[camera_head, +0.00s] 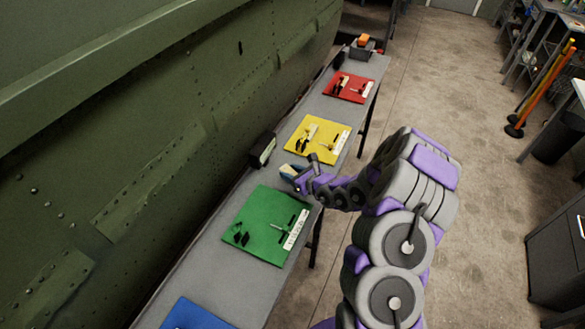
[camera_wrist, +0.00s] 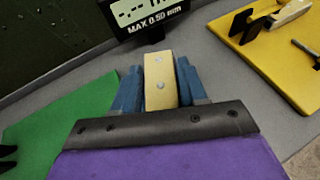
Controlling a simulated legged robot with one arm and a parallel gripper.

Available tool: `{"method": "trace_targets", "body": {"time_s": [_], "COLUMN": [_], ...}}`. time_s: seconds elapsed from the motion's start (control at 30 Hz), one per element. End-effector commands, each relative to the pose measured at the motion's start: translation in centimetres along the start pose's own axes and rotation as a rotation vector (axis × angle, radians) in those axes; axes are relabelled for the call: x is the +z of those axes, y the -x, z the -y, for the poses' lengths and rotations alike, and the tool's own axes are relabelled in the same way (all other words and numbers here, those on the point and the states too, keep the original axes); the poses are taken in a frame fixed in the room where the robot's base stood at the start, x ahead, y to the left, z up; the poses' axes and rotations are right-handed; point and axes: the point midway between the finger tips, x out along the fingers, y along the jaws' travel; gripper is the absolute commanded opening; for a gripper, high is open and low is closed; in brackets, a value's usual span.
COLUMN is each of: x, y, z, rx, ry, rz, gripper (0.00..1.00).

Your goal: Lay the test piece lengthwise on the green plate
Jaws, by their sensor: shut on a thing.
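The test piece (camera_wrist: 160,77) is a small tan strip with two round silvery dots along it. My gripper (camera_wrist: 159,90) is shut on it, with a blue finger on each side in the wrist view. In the head view my gripper (camera_head: 291,172) is over the grey bench, between the green plate and the yellow plate. The green plate (camera_head: 258,214) lies flat on the bench and carries dark fixtures, a small tool and a white label strip. Its corner shows at the left of the wrist view (camera_wrist: 75,112).
A gauge with a display (camera_wrist: 145,15) stands behind the gripper, marked "MAX 0.50 mm". The yellow plate (camera_head: 325,128), red plate (camera_head: 338,90) and blue plate (camera_head: 195,314) lie along the narrow bench (camera_head: 223,280). The green fuselage wall (camera_head: 130,130) rises along the bench's left side.

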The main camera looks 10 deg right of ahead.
Motion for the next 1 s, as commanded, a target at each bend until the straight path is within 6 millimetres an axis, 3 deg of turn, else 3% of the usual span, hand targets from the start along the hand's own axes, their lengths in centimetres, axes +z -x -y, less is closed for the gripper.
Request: {"method": "trace_targets", "body": {"time_s": [0.1, 0.33, 0.53, 0.8, 1.0], "x": [0.4, 1.0, 1.0, -2.1, -2.0], "y": [-1.7, -4.1, -4.8, -5.9, -5.9], "z": [1.9, 4.1, 4.5, 4.5, 4.5], "rx": [0.0, 0.001, 0.0, 0.002, 0.0], "ry": [0.007, 0.004, 0.002, 0.0, 0.0], "rz": [0.0, -0.002, 0.0, -0.001, 0.001], "gripper": [0.11, 0.11, 0.11, 0.11, 0.11]}}
